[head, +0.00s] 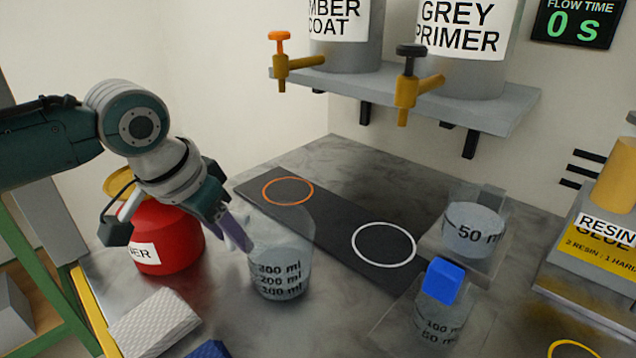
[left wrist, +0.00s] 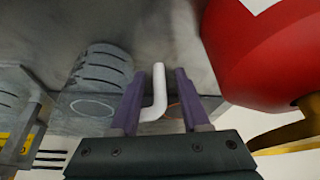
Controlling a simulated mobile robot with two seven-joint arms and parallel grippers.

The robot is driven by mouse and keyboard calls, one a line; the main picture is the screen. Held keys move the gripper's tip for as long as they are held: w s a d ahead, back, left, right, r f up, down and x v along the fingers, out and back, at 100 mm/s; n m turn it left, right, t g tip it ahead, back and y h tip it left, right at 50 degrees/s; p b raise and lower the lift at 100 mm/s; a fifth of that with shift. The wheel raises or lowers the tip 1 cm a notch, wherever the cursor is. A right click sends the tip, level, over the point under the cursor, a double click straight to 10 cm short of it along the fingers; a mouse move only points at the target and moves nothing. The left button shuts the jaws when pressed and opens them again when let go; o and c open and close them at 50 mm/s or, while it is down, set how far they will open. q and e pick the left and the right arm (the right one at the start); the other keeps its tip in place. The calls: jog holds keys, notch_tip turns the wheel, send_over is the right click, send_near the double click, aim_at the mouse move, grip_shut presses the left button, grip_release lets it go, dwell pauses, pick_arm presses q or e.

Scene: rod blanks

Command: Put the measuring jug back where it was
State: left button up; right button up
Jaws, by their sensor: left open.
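The measuring jug (head: 280,272) is clear, with dark 100, 200 and 300 ml marks. It stands upright on the grey bench, in front of the dark mat (head: 332,222). My left gripper (head: 238,238) is at the jug's left side, pointing down, with purple fingers. In the left wrist view the jug (left wrist: 100,70) is at upper left. A white bent bar (left wrist: 157,95), which looks like the jug's handle, shows between the open fingers (left wrist: 155,85). I cannot tell whether either finger touches it. My right gripper is not in view.
A red canister (head: 168,235) stands close to the left gripper. The mat bears an orange ring (head: 287,190) and a white ring (head: 384,245), both empty. Taps (head: 405,95) overhang the mat.

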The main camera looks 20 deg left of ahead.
pick_arm(q)
jog(key=d+p+v, duration=0.1)
jog(key=p+v, duration=0.3)
jog(key=v, duration=0.8)
jog(key=shift+m+h, duration=0.5)
jog(key=shift+m, duration=0.4)
jog(key=s+d+f, duration=0.1)
jog(key=s+d, duration=0.2)
jog(key=s+d+f, duration=0.2)
jog(key=s+d, duration=0.1)
jog(key=s, duration=0.1)
jog(key=s+d+f, duration=0.2)
jog(key=s+d, duration=0.1)
jog(key=shift+s+d+f, duration=0.1)
jog(key=shift+s+f, duration=0.05)
jog(key=shift+s, duration=0.05)
jog(key=s+n+g+y, duration=0.1)
jog(key=s, duration=0.6)
jog(key=shift+s+a, duration=0.3)
jog(key=shift+s, duration=0.1)
jog(key=shift+s, duration=0.1)
